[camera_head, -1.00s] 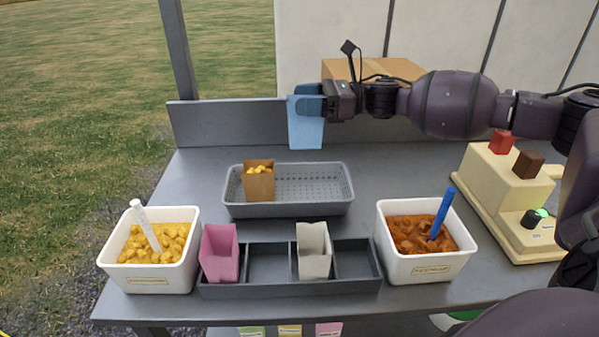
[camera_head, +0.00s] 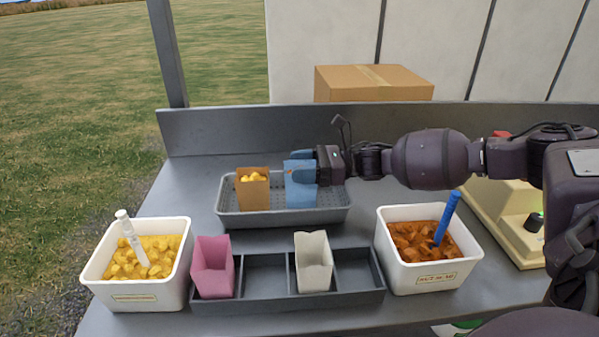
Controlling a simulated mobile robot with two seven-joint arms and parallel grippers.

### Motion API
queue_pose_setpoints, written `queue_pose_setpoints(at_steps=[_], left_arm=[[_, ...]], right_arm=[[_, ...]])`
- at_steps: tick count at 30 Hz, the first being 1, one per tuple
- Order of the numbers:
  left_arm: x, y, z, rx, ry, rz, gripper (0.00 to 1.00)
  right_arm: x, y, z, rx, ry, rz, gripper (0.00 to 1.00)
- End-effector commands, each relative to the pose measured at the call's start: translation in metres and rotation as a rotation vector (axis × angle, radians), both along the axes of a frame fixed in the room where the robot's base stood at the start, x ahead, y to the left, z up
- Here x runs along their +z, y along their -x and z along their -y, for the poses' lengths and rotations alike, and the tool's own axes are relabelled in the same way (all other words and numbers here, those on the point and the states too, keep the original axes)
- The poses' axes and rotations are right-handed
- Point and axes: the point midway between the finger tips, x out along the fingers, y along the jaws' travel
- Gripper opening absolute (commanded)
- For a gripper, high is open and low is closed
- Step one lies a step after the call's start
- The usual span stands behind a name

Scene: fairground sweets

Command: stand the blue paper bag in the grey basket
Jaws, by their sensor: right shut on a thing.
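The blue paper bag (camera_head: 299,190) is upright in the middle of the grey basket (camera_head: 283,218), in the head view. My right gripper (camera_head: 318,168) is shut on the bag's right side near its top. The bag's lower end is inside the basket's outline; whether it touches the floor I cannot tell. A brown paper bag (camera_head: 252,192) with yellow pieces in it stands in the basket to the left of the blue bag, with a small gap between them. My left gripper is not in view.
In front is a dark divided holder (camera_head: 290,303) with a pink bag (camera_head: 212,268) and a white bag (camera_head: 313,262). White tubs of yellow pieces (camera_head: 140,297) and orange-brown pieces (camera_head: 428,277) flank it. A cream machine (camera_head: 500,215) stands right. The basket's right end is free.

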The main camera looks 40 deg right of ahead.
Motion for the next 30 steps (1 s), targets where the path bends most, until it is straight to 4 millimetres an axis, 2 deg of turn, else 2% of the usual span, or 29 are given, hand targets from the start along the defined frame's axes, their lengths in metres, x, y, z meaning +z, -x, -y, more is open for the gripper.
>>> queue_pose_setpoints(at_steps=[1, 3, 14, 15, 19, 20, 30], left_arm=[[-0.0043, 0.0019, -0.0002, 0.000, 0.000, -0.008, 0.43], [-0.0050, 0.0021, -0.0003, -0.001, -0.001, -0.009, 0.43], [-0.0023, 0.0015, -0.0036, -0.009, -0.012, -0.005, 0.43], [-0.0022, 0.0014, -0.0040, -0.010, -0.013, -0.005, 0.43], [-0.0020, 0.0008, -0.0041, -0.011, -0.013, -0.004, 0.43], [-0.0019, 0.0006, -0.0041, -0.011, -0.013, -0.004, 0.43], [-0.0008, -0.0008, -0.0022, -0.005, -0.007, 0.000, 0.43]], right_arm=[[-0.0103, -0.0003, -0.0003, 0.000, 0.000, -0.004, 0.25], [-0.0143, -0.0003, -0.0002, 0.000, 0.001, -0.003, 0.25], [-0.0159, -0.0002, -0.0002, 0.000, 0.000, 0.000, 0.25], [-0.0159, -0.0002, -0.0002, 0.000, 0.000, 0.000, 0.61], [-0.0155, -0.0002, -0.0002, 0.000, 0.001, 0.001, 0.81], [-0.0155, -0.0002, -0.0002, 0.000, 0.001, 0.001, 0.84], [-0.0116, -0.0002, 0.0000, 0.000, 0.002, 0.002, 0.84]])
